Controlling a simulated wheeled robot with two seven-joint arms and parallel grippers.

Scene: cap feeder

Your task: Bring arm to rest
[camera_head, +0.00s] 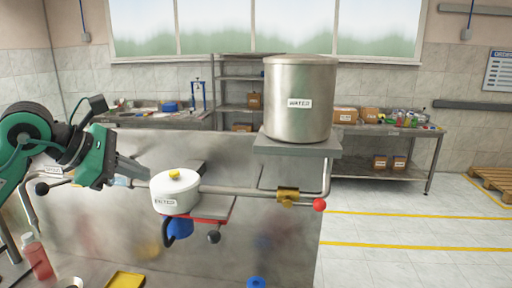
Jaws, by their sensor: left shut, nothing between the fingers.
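My left arm, green and black, comes in from the left. Its gripper (134,171) is shut and empty, with its grey fingers pointing right toward a white round container (175,197). The fingers end a little to the left of this container and look apart from it, though the depth between them is hard to judge. The container has a yellow knob (174,175) on top and a label on its front. My right gripper is not in view.
A steel tank (299,102) labelled WATER stands on a grey platform (296,146). A pipe (240,191) runs to a brass valve (287,197) and a red ball knob (319,205). A red bottle (38,258) and yellow tray (126,280) are at lower left. Open floor lies right.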

